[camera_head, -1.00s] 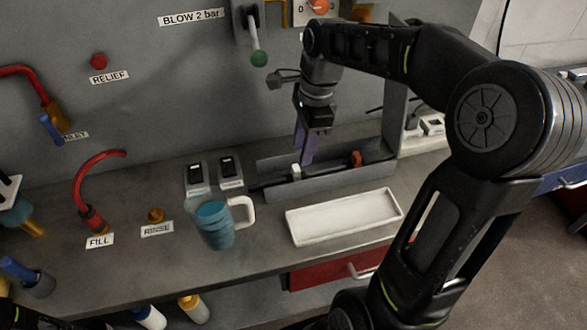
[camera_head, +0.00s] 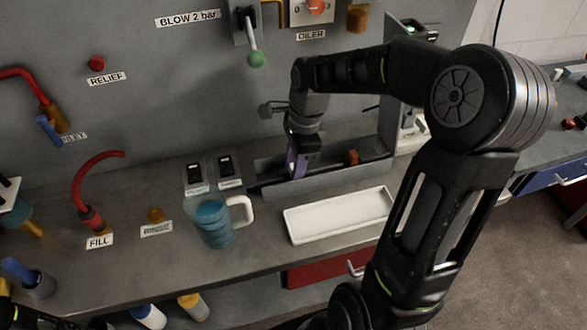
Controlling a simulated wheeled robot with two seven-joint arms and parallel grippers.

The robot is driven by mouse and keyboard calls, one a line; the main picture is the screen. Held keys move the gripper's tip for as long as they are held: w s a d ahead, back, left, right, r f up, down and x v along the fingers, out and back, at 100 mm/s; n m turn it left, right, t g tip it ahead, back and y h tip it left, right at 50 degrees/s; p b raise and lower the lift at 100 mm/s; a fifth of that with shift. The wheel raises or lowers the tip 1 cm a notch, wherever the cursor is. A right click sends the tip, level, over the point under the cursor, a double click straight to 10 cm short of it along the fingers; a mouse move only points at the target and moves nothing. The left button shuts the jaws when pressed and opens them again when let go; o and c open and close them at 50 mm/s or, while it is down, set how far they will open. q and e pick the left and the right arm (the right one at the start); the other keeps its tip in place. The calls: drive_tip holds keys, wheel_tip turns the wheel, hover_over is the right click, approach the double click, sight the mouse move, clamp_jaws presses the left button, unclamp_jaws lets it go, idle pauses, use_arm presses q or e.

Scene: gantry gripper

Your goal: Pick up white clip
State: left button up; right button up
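My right gripper (camera_head: 297,167) points down into the grey trough (camera_head: 335,179) at the back of the bench, near its left end. Its purplish fingers are low, at the place of the small white clip. The clip itself is hidden behind or between the fingers, and I cannot tell whether they are closed on it. An orange-brown clip (camera_head: 352,157) sits in the trough to the right of the gripper. My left gripper is not in view.
An empty white tray (camera_head: 340,214) lies in front of the trough. A jug of blue liquid (camera_head: 213,220) with a white handle stands left of it. Two switches (camera_head: 196,171) are behind the jug. A green-knobbed lever (camera_head: 256,59) hangs on the wall panel above.

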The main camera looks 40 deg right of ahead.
drive_tip(key=shift+f, duration=0.6)
drive_tip(key=shift+c, duration=0.4)
clamp_jaws()
